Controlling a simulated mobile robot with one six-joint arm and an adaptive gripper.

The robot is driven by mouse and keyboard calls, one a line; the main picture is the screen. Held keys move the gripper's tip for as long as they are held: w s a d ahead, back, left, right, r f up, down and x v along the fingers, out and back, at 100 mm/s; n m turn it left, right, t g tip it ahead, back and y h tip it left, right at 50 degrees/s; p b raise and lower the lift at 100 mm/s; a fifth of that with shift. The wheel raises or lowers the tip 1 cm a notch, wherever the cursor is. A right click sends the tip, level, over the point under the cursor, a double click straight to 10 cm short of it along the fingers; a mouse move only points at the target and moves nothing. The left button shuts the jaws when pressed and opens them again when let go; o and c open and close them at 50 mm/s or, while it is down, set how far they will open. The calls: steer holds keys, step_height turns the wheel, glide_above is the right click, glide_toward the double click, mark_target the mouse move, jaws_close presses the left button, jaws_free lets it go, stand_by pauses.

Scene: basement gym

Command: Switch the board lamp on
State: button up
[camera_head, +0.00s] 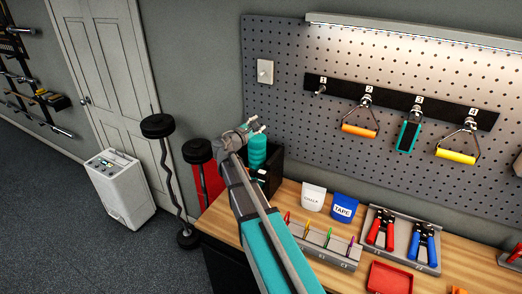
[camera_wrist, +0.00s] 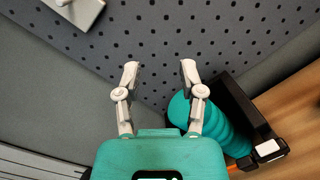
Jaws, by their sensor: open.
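The board lamp (camera_head: 420,34) is a long bar along the top of the grey pegboard (camera_head: 300,125). The board just below it is brightly lit. A white switch plate (camera_head: 265,71) with a small toggle is on the board's upper left.
A ribbed teal roll (camera_head: 257,152) stands in a black holder (camera_head: 270,172) close below my gripper. The black rail (camera_head: 395,101) carries hanging handles to the right. The wooden bench (camera_head: 460,285) holds trays, pliers and two small bags. Barbells (camera_head: 160,160) stand left of the bench.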

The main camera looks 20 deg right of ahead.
steer(key=s+a+f+m+g+y, duration=0.1)
steer(key=s+f+m+g+y, duration=0.2)
steer(key=s+f+m, duration=0.2)
steer(key=shift+s+a+f+m, duration=0.15)
steer(key=shift+s+f+m, duration=0.4)
steer(key=shift+f, duration=0.55)
steer(key=shift+s, duration=0.1)
steer(key=s+a+f+m+g+y+b, duration=0.6)
steer(key=s+a+f+y, duration=0.7)
steer(key=s+a+f, duration=0.5)
steer(key=shift+s+f+m+b, duration=1.25)
steer(key=shift+f+m, duration=0.1)
steer(key=shift+m, duration=0.3)
steer(key=shift+s, duration=0.1)
